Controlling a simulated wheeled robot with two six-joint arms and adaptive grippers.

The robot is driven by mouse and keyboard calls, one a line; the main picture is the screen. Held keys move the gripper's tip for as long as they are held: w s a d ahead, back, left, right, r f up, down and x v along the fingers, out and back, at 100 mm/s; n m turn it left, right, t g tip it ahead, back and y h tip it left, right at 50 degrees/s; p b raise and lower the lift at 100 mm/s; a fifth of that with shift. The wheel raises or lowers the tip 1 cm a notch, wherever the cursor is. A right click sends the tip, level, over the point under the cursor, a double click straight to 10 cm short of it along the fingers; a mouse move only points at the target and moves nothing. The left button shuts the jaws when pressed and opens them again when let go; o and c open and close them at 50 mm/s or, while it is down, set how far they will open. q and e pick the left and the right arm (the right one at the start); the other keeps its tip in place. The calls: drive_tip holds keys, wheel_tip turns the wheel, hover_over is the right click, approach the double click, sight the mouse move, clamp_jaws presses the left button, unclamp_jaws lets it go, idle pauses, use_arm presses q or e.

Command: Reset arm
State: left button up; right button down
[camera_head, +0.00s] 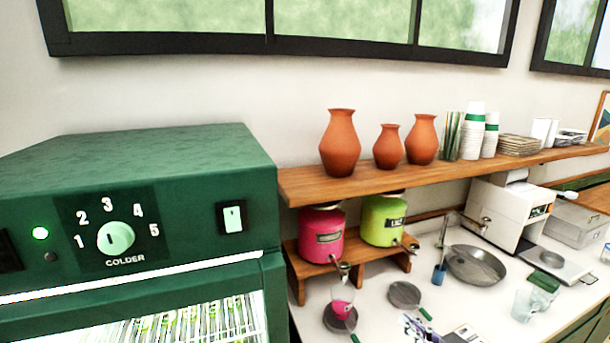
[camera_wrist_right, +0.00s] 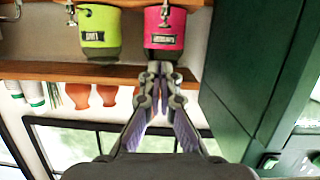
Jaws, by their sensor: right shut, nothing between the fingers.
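My right gripper (camera_wrist_right: 160,72) shows in the right wrist view, where the picture is upside down. Its fingers are together with nothing between them, and their tips appear in front of the shelf, near the pink dispenser (camera_wrist_right: 165,28). I cannot tell the gap between them. The lime-green dispenser (camera_wrist_right: 99,30) is beside it. In the head view the pink dispenser (camera_head: 321,233) and the green dispenser (camera_head: 383,220) stand on a wooden stand. My left gripper is in neither view.
A green cooler (camera_head: 140,185) with a dial fills the left. A wooden shelf (camera_head: 300,184) holds clay vases (camera_head: 340,143), cups (camera_head: 474,132) and napkins (camera_head: 518,145). A cup (camera_head: 341,302) is below the pink dispenser's tap. A metal pan (camera_head: 475,265) and white machine (camera_head: 508,211) occupy the counter.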

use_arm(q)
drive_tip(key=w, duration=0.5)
use_arm(e)
drive_tip(key=s+d+f+m+g+h, duration=0.2)
drive_tip(key=s+d+f+g+h, duration=0.15)
drive_tip(key=f, duration=0.25)
drive_tip(key=s+d+f+m+g+h, duration=0.1)
drive_tip(key=s+d+f+g+h, duration=0.1)
drive_tip(key=s+f, duration=0.35)
drive_tip(key=s+a+f+g, duration=0.3)
drive_tip(key=s+f+g, duration=0.2)
drive_tip(key=s+f, duration=0.4)
wheel_tip(320, 180, down, 32)
drive_tip(key=s+d+f+g+b, duration=0.1)
drive_tip(key=s+d+g+b, duration=0.15)
drive_tip(key=b, duration=0.35)
use_arm(q)
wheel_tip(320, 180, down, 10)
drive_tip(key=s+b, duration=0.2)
drive_tip(key=b, duration=0.1)
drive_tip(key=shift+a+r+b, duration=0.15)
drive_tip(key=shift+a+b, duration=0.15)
drive_tip(key=shift+b, duration=0.1)
use_arm(e)
drive_tip(key=s+d+f, duration=0.1)
drive_tip(key=s+f, duration=1.6)
drive_tip(key=f, duration=0.1)
drive_tip(key=shift+m, duration=0.3)
